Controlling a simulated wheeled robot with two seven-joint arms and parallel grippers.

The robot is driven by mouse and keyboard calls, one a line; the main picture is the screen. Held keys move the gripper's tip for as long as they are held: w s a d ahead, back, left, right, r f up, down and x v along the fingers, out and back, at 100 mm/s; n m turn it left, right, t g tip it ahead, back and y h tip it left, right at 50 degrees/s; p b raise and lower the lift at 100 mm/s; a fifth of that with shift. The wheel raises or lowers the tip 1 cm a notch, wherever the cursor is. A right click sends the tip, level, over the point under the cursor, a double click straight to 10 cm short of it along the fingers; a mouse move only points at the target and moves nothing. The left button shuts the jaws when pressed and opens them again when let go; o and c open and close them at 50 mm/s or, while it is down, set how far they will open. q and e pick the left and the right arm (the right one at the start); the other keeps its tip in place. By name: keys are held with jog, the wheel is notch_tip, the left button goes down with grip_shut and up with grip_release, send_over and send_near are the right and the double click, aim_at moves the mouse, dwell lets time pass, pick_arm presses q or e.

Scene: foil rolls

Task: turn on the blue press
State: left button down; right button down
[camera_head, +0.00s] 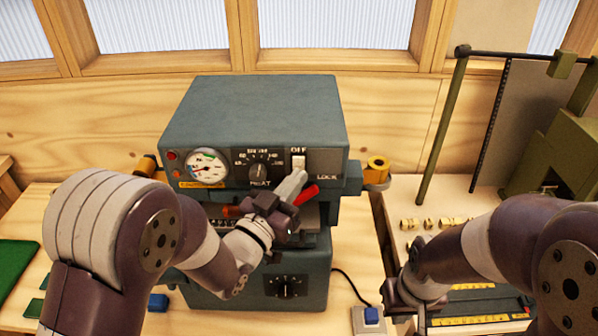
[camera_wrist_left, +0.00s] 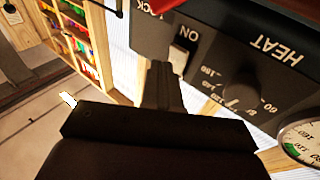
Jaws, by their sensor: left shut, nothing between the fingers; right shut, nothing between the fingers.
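The blue-grey press (camera_head: 255,110) stands on the bench in the middle of the head view. Its front has a white rocker switch (camera_head: 298,162) under an OFF label; the wrist view shows the switch (camera_wrist_left: 179,57) beside an upside-down ON label. Its rocker position is unclear. My left gripper (camera_head: 300,177) is shut and empty, its tips at the switch's lower end; contact cannot be told. The shut fingers (camera_wrist_left: 160,72) also show in the wrist view. My right gripper (camera_head: 405,300) is low at the right, away from the press, shut and empty.
A gauge (camera_head: 206,167) and a HEAT knob (camera_head: 258,172) sit left of the switch. A red lever (camera_head: 307,195) is just below it. A green machine (camera_head: 560,150) and several brass pieces (camera_head: 430,222) are at the right.

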dwell(0.7)
pick_arm(q)
jog(key=shift+w+f+b, duration=0.15)
jog(key=shift+w+b, duration=0.25)
jog(key=shift+w+f, duration=0.1)
jog(key=shift+w, duration=0.25)
dwell(0.6)
jog(key=shift+s+r, duration=0.3)
jog(key=shift+s, duration=0.55)
jog(key=s, duration=0.1)
jog(key=s+r, duration=0.1)
jog(key=s, duration=0.2)
jog(key=shift+s+r, duration=0.3)
jog(key=shift+r, duration=0.1)
